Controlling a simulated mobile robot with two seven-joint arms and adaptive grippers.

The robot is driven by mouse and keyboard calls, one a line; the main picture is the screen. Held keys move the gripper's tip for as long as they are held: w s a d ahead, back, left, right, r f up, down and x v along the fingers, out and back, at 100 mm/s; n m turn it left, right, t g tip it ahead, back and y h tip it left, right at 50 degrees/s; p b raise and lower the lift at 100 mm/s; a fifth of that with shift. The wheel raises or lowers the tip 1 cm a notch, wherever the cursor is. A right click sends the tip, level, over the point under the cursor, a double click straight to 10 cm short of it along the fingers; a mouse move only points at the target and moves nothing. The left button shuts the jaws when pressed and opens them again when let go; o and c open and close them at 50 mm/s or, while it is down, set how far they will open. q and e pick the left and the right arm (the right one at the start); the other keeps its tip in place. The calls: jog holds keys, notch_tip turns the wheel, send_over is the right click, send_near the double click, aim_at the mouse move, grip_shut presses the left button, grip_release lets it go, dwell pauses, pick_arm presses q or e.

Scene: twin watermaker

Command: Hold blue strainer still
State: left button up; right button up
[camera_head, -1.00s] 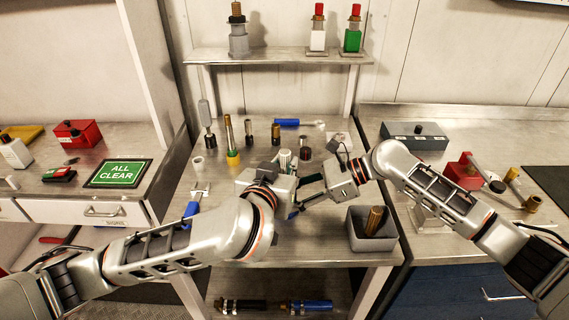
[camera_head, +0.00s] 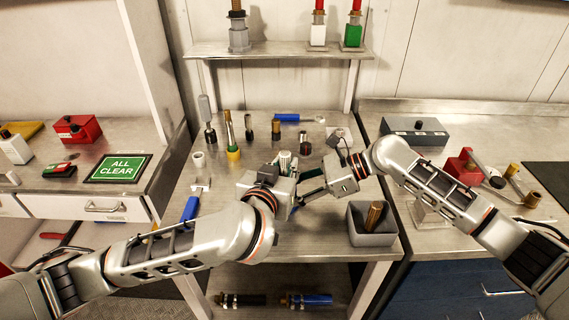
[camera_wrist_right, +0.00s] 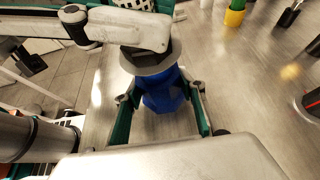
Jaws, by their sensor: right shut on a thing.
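The blue strainer (camera_wrist_right: 163,92) shows in the right wrist view, under a round grey flange. It is between the two teal-padded fingers of my right gripper (camera_wrist_right: 163,98), which is shut on it. In the head view my right gripper (camera_head: 312,191) reaches in from the right, and the strainer is mostly hidden behind the grippers. My left gripper (camera_head: 284,187) is close beside it. In the right wrist view a grey link of the left gripper (camera_wrist_right: 128,28) lies over the flange. Its fingertips are hidden, so I cannot tell how far they are closed.
A grey bin (camera_head: 371,226) with a brass part stands at the bench's front right. Several upright fittings and a yellow-based tool (camera_head: 231,145) stand behind the grippers. A blue-handled tool (camera_head: 289,118) lies at the back. A raised shelf (camera_head: 277,50) spans the rear.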

pick_arm(q)
jog(key=o, duration=0.4)
jog(key=shift+f, duration=0.2)
jog(key=shift+s, duration=0.1)
jog(key=v, duration=1.2)
jog(key=shift+r, duration=0.1)
pick_arm(e)
jog(key=o, duration=1.5)
